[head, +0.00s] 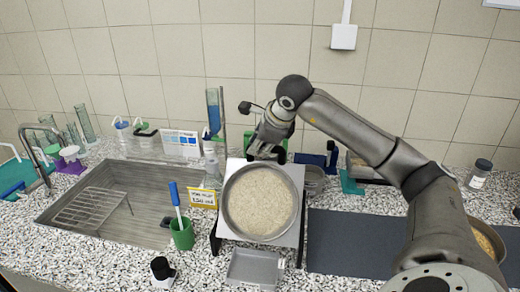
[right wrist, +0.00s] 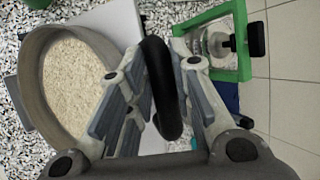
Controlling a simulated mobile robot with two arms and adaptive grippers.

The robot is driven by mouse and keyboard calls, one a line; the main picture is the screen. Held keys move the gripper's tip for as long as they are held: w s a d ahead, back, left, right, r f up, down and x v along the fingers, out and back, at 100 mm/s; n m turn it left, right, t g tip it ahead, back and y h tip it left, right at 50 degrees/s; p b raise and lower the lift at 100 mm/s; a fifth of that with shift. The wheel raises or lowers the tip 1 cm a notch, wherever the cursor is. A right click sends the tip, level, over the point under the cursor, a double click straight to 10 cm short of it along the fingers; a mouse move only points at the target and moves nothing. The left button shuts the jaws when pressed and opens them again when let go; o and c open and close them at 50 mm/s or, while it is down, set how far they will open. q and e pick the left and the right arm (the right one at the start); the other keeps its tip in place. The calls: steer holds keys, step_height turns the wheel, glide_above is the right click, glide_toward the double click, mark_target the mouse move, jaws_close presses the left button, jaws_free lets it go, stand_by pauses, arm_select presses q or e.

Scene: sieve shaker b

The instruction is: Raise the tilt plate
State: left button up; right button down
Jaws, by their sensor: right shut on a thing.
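The tilt plate (head: 298,172) is a pale flat board on dark legs, in the middle of the counter. A round grey pan (head: 245,234) full of beige grains sits on it. In the right wrist view the plate (right wrist: 115,20) shows beside the pan (right wrist: 24,72). My right gripper (head: 265,148) is at the plate's back edge, behind the pan. In the wrist view its fingers (right wrist: 158,55) are shut on a black rounded handle (right wrist: 166,105) between them. Where the handle joins the plate is hidden. The plate's exact tilt is hard to tell. My left gripper is not in view.
A green frame (right wrist: 236,68) stands close behind my right gripper. A grey tray (head: 255,268) lies in front of the plate. A green cup (head: 182,236) with a blue-handled tool and a yellow-edged label card (head: 202,198) stand left. The sink (head: 150,190) is farther left; a dark mat (head: 350,245) lies right.

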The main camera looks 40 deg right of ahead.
steer(key=shift+s+a+r, duration=0.25)
steer(key=shift+a+r, duration=0.1)
steer(key=shift+r, duration=0.05)
steer(key=shift+f, duration=0.2)
steer(key=c, duration=1.6)
jaws_free()
steer(key=shift+a, duration=0.1)
steer(key=shift+o, duration=0.2)
steer(key=shift+s+a+r, duration=0.1)
steer(key=shift+s, duration=0.05)
steer(key=v, duration=1.2)
